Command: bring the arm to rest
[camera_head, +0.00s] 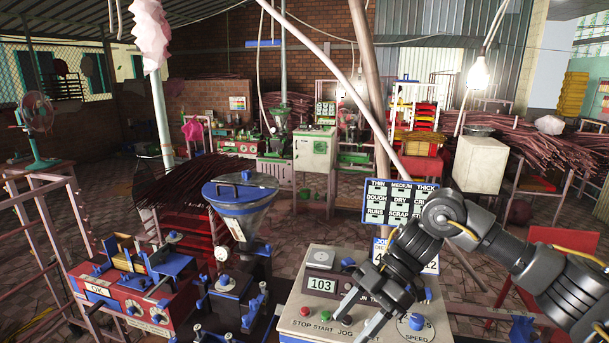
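My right arm comes in from the right, and its black gripper (349,327) hangs over the front of the beige control box (292,297). Its two grey fingers are spread apart with nothing visible between them. The gripper hides part of the panel. My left gripper is not in view.
A blue-rimmed hopper (240,205) stands left of the box, beside a red machine (133,295) with blue parts. A blue sign board (400,204) stands behind the gripper. A slanting pole (372,90) rises behind the panel. Open paved floor lies beyond.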

